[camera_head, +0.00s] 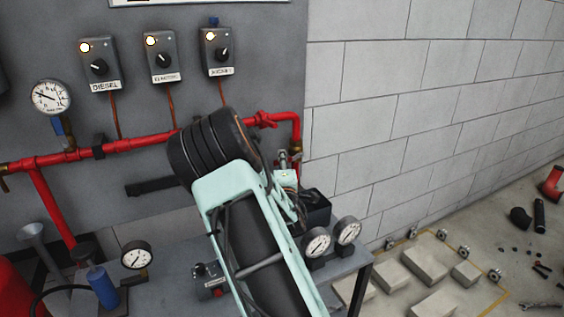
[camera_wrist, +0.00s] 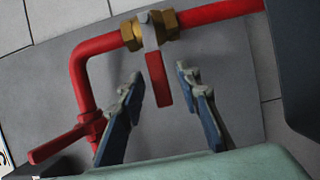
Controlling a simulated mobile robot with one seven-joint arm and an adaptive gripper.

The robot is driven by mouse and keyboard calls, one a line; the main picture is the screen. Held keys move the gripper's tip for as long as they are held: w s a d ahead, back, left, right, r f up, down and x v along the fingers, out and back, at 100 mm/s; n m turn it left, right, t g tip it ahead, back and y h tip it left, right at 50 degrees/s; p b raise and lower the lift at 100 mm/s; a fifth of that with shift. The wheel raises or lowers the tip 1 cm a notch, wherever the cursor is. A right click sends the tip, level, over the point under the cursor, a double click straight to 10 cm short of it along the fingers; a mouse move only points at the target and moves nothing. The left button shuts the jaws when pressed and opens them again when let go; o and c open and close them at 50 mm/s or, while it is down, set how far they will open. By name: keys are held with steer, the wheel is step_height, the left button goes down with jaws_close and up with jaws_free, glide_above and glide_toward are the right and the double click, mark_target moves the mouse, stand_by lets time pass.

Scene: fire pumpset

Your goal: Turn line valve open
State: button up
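In the wrist view, a valve with a brass body (camera_wrist: 148,30) sits on a red pipe. Its red lever (camera_wrist: 157,78) hangs from a grey-white stem and looks roughly crosswise to the pipe. My gripper (camera_wrist: 161,88) is open, with one blue-and-grey finger on each side of the lever. Gaps show on both sides, and I see no contact. In the head view, my gripper (camera_head: 287,180) is partly hidden behind my arm, below the red pipe's right-hand bend. The valve there is mostly covered, so its lever cannot be made out.
A second red handle (camera_wrist: 62,143) is at lower left in the wrist view, near the left finger. In the head view, the red pipe (camera_head: 50,158) runs along the grey panel. Gauges (camera_head: 348,231) stand on the bench beside my arm. Control boxes (camera_head: 100,65) hang above.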

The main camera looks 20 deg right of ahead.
steer(key=shift+w+d, duration=0.15)
steer(key=shift+w, duration=0.25)
jaws_close()
